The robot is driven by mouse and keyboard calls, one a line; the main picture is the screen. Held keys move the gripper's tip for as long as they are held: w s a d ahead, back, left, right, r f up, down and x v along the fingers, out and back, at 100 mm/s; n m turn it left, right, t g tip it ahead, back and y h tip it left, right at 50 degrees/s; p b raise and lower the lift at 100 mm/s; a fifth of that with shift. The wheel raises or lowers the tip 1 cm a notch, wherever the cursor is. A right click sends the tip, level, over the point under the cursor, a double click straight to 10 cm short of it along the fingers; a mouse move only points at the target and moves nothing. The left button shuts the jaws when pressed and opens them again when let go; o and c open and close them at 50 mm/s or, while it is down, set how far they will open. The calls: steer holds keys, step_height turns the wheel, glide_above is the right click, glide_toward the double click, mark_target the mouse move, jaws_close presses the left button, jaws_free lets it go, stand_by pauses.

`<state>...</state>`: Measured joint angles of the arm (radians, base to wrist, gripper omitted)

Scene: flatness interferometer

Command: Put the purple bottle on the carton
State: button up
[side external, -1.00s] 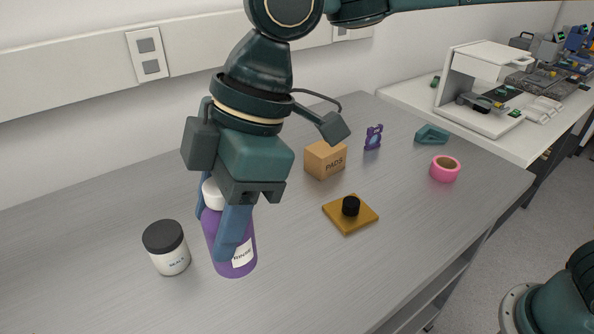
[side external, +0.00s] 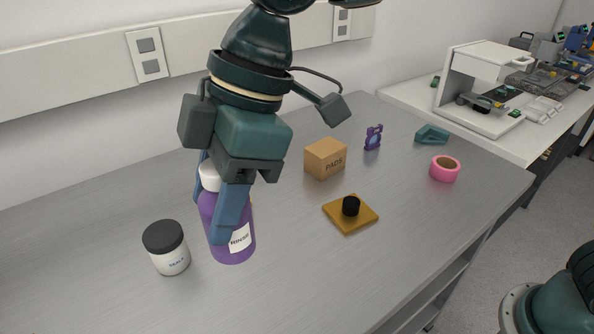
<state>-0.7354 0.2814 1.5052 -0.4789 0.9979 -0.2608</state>
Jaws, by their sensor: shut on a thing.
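The purple bottle (side external: 233,252) has a white cap and a white label with dark lettering. My gripper (side external: 222,215) is shut on it, with blue fingers on either side of its body; the far finger is mostly hidden. The bottle is upright or nearly so and appears to be held a little above the grey table.
A white jar with a black lid (side external: 167,247) stands just left of the bottle. An orange-brown plate with a black knob (side external: 350,212) lies in front of the carton. Beyond are a purple clip-like object (side external: 373,138), a teal triangular piece (side external: 432,135) and pink tape (side external: 445,169).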

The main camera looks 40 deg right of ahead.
steer(key=w+d+r+m+t+h, duration=0.1)
steer(key=w+d+r+m+t, duration=0.15)
steer(key=w+d+m, duration=0.6)
steer(key=w+d+r+m+t+h, duration=0.1)
steer(key=w+d+r+m+h, duration=0.2)
steer(key=w+d, duration=1.1)
steer(key=w+d+r+m, duration=0.1)
steer(key=w+d+m, duration=0.1)
steer(key=d, duration=0.5)
steer(key=w+d+m+h, duration=0.1)
steer(key=d+m, duration=0.4)
steer(key=d, duration=0.2)
steer(key=shift+w+d+r, duration=0.15)
steer(key=shift+w+r, duration=0.2)
steer(key=shift+f, duration=0.1)
step_height(320, 180, down, 16)
steer(key=shift+r, duration=0.25)
steer(key=shift+t, duration=0.25)
steer(key=shift+f, duration=2.15)
